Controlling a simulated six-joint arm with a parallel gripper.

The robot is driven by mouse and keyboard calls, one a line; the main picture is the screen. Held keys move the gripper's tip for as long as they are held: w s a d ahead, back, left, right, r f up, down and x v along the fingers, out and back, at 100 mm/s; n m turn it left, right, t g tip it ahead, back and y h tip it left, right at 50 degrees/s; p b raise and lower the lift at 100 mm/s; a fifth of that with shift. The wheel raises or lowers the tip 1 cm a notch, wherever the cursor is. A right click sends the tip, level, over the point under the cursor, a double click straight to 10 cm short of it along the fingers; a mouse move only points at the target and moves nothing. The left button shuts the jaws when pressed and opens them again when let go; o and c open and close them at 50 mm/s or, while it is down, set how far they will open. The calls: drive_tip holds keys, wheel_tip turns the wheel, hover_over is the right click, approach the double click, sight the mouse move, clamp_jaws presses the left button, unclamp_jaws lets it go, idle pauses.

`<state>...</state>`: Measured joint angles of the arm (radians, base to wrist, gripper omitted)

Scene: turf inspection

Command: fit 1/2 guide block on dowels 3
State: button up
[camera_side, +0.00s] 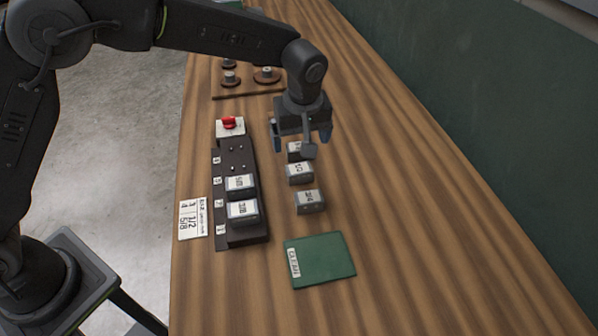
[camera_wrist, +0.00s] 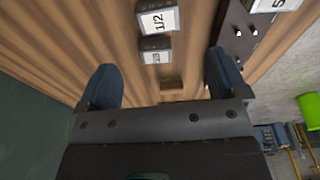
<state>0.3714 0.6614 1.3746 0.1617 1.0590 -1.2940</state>
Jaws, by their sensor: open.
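A grey block with a white label reading 1/2 (camera_wrist: 158,20) stands on the wooden bench in the wrist view. In the side view it appears to be the middle block (camera_side: 299,174) of the row right of the dark rail. A smaller-looking labelled block (camera_wrist: 155,51) is nearer my gripper. The dark dowel rail (camera_side: 221,160) carries two labelled blocks at its near positions; bare dowels show toward its far end and in the wrist view (camera_wrist: 238,33). My gripper (camera_side: 301,142) is open over the far end of the loose row, its fingers (camera_wrist: 163,82) apart, nothing held.
A third loose block (camera_side: 310,202) is nearest the green pad (camera_side: 325,268). A red-topped white piece (camera_side: 230,126) sits at the rail's far end. A printed card (camera_side: 192,219) lies left of the rail. A wooden board with round pieces (camera_side: 220,93) is beyond. The bench's right side is clear.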

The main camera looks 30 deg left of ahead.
sight(299, 168)
drive_tip(key=f, duration=0.7)
drive_tip(key=w+a+f, duration=0.1)
drive_tip(key=f, duration=0.2)
drive_tip(key=shift+f, duration=0.4)
drive_tip(key=c, duration=1)
drive_tip(key=shift+c, duration=0.4)
drive_tip(key=shift+r, duration=0.1)
